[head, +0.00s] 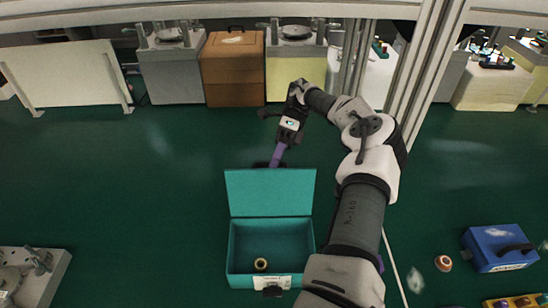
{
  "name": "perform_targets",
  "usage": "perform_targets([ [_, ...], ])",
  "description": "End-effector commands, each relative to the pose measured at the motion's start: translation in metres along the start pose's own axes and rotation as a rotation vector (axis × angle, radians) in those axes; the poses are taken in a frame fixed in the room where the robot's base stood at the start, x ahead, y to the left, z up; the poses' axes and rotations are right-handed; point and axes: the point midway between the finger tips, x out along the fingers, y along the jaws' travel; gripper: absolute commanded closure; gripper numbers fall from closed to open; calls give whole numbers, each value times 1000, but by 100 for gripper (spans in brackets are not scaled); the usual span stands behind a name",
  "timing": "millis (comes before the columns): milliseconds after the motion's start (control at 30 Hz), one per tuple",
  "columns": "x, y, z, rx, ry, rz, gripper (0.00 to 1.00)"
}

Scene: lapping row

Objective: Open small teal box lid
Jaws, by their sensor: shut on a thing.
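The small teal box (234,250) stands on the green floor at the lower middle of the head view. Its lid (268,192) is swung back from the opening, so the inside shows. A small yellowish ring (260,264) lies inside. A pale label and a dark latch are on the front wall. My gripper (275,164) is at the far edge of the lid, pointing down toward it, with a purple part above the tips. It is shut on the lid edge; the fingertips are small and partly hidden.
A brown cabinet (232,70) and machines stand at the back. A grey machine (38,272) is at lower left. The floor left of the teal box is clear.

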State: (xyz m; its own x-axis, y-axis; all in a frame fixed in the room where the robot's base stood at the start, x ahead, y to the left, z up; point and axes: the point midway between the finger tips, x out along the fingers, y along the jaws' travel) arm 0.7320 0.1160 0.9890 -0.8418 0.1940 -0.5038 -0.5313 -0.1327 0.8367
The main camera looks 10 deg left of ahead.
Motion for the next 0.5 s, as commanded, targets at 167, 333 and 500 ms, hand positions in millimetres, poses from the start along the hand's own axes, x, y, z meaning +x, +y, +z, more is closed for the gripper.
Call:
perform_targets([
  [167,7,-6,-4,7,10,9,100],
  [333,8,-6,-4,8,10,10,100],
  [500,6,-6,-3,7,7,9,68],
])
